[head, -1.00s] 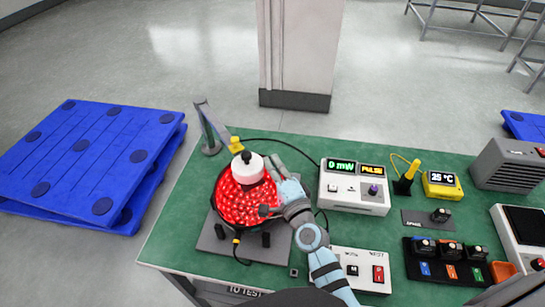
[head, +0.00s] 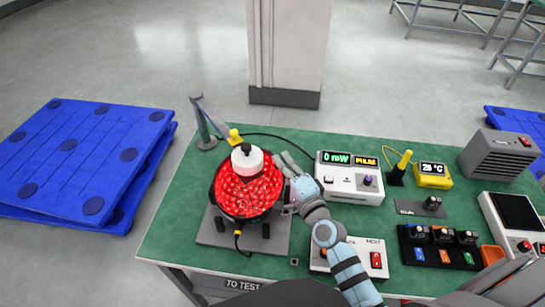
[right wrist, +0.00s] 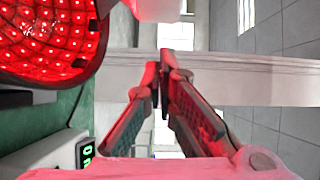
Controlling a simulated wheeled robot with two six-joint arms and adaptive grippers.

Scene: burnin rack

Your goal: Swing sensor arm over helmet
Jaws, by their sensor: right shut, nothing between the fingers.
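The helmet (head: 247,203), a dark bowl lined with glowing red lights, rests on a grey plate; its lit inside also shows in the right wrist view (right wrist: 40,35). The sensor arm (head: 212,116) rises from a grey post at the bench's back left and slants toward the helmet, with a yellow piece (head: 235,135) near its end. A white sensor head (head: 246,163) with a black knob sits over the helmet's far part. My right gripper (head: 283,160) is shut and empty, just right of the white head. My left gripper is not in view.
A white meter (head: 349,195) reading 0 mW stands right of my gripper. A white switch box (head: 342,247) lies partly under my right arm. A yellow thermometer (head: 432,182) and a heater (head: 497,158) stand farther right. A black cable crosses behind the helmet.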

